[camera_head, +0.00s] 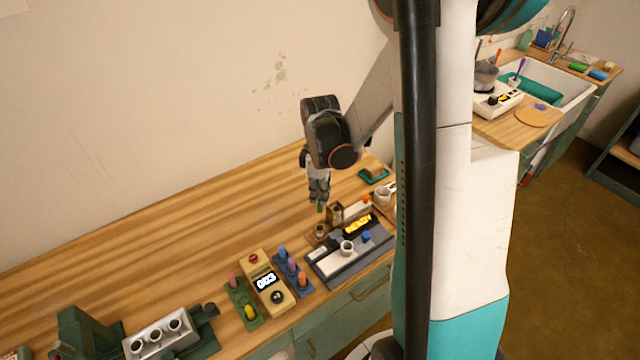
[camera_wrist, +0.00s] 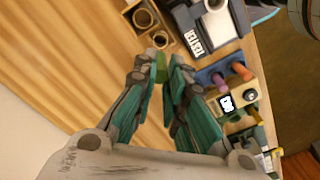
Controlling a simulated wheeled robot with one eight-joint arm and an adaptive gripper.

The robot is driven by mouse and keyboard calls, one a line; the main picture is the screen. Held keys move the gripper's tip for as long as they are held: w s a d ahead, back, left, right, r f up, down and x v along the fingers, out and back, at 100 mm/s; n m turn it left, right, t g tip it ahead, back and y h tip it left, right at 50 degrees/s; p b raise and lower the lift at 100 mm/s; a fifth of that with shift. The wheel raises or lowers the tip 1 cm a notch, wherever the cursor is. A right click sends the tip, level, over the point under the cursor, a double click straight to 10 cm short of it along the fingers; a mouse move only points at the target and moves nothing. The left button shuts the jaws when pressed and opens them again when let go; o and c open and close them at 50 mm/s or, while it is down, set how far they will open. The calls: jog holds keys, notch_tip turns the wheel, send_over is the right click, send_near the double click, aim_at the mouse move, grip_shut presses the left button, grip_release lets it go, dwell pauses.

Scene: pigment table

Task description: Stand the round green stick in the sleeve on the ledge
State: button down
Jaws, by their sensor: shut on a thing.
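My gripper (camera_head: 319,195) hangs fingers down above the wooden counter and is shut on the round green stick (camera_head: 320,208). The stick's lower end pokes out below the fingertips. In the wrist view, the green stick (camera_wrist: 161,68) shows between the fingertips of my gripper (camera_wrist: 164,76); the rest is hidden by the fingers. Just beyond are a square brown holder with a round opening (camera_wrist: 143,18) and a smaller round sleeve (camera_wrist: 160,40), both on a wooden ledge. In the head view, the small sleeve (camera_head: 320,230) and the taller brown holder (camera_head: 335,213) stand just below the gripper. The stick appears apart from both.
A grey device with a lit display (camera_head: 350,250) and a white cup stands right of the ledge. A yellow box with a display (camera_head: 267,283) sits between a green rack (camera_head: 243,305) and a blue rack (camera_head: 291,270) of coloured pegs. The counter's left and back are clear.

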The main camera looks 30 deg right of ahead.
aim_at(320, 211)
jog(key=shift+f+b, duration=3.7)
jog(key=shift+f, duration=1.1)
jog(key=c, duration=1.6)
grip_release()
jog(key=shift+o, duration=0.2)
notch_tip(320, 211, up, 12)
jog(key=shift+r, duration=0.1)
jog(key=shift+a, duration=0.15)
